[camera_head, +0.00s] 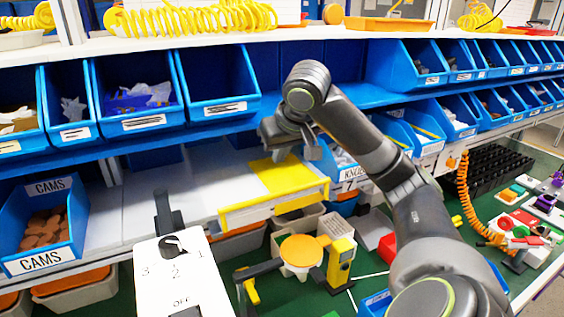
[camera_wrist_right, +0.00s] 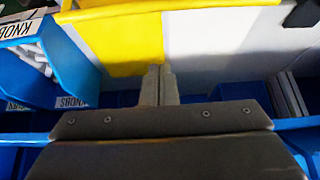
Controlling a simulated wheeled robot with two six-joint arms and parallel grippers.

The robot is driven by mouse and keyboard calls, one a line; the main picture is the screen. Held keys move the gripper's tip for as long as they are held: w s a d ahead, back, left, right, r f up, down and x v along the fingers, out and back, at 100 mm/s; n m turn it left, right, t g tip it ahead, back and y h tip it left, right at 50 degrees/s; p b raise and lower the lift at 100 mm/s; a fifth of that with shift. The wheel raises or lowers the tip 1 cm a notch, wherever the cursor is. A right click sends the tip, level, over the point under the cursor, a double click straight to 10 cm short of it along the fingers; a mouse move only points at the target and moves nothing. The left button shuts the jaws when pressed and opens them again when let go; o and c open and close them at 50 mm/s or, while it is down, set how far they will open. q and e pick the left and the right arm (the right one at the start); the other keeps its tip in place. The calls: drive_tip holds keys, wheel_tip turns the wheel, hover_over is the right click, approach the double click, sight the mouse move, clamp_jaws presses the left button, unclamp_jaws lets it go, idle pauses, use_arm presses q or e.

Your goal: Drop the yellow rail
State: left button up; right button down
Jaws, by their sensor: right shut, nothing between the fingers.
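The yellow rail (camera_head: 275,205) runs along the front edge of a pale shelf, below a yellow patch (camera_head: 290,178) on its surface. My right gripper (camera_head: 292,152) is over the back of this yellow patch, shut and empty. In the right wrist view the two fingertips (camera_wrist_right: 158,72) are together, beside a yellow surface (camera_wrist_right: 128,42); whether they touch it I cannot tell. My left gripper is not in view. A white panel (camera_head: 180,275) marked 3, 2, 1 and OFF stands at front, with a black knob (camera_head: 172,245).
Blue bins line the rack behind, with a CAMS bin (camera_head: 42,225) at left and a KNOBS bin (camera_wrist_right: 40,50) near my right gripper. An orange disc (camera_head: 301,250) and a yellow device (camera_head: 340,262) stand below the shelf. The pale shelf left of the yellow patch is clear.

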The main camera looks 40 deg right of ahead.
drive_tip(key=p+x, duration=0.1)
drive_tip(key=x, duration=0.6)
drive_tip(key=shift+w+f, duration=0.1)
drive_tip(key=shift+f, duration=0.15)
drive_tip(key=shift+s+f+p, duration=0.1)
drive_tip(key=shift+s+p, duration=0.25)
drive_tip(key=shift+p, duration=0.15)
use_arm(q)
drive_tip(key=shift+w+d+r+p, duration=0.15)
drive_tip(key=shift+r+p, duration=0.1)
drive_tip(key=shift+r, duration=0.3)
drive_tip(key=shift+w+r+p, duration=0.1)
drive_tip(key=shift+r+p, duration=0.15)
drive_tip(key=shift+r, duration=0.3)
use_arm(e)
drive_tip(key=s, duration=0.2)
drive_tip(key=s+a, duration=0.1)
drive_tip(key=shift+f, duration=0.3)
